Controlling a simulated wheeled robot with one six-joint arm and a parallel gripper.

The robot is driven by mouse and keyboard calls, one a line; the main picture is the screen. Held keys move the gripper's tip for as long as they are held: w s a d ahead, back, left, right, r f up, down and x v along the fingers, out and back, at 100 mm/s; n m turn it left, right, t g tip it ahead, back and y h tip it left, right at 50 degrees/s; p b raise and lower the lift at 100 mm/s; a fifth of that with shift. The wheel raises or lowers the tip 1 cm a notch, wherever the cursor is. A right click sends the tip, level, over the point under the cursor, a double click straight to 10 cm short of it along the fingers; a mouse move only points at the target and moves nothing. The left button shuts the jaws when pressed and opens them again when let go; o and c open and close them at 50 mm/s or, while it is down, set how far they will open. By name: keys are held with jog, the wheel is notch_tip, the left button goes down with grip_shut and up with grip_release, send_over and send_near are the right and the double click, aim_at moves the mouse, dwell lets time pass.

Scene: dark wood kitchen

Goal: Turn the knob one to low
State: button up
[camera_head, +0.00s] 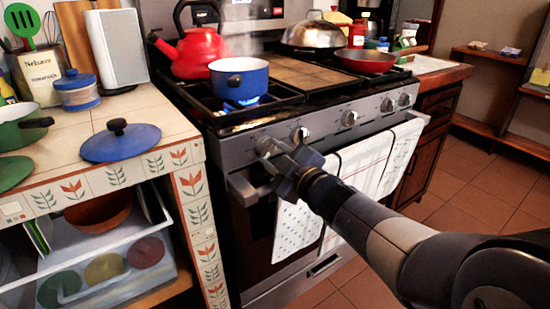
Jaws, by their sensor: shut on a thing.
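The stove (235,150) stands in the middle, with a row of knobs along its silver front panel. My gripper (272,156) is at the left end of this row, shut on the leftmost knob, which it mostly hides. The knob's turn angle cannot be read. The second knob (300,134) is free, just right of my gripper. A blue pot (240,78) sits on the front left burner, with a blue flame (243,102) showing under it.
Two towels (368,165) hang from the oven handle below the knobs. A red kettle (195,52) and a red pan (366,61) stand on the stove. A tiled counter (60,132) with a blue lid (120,142) is at the left.

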dwell(0.3)
jog(key=o, duration=1)
jog(key=p+v, duration=0.3)
jog(key=v, duration=0.8)
jog(key=shift+w, duration=0.15)
jog(key=b+x, duration=0.3)
jog(key=x, duration=0.7)
jog(key=shift+w+a, duration=0.25)
jog(key=shift+a, duration=0.05)
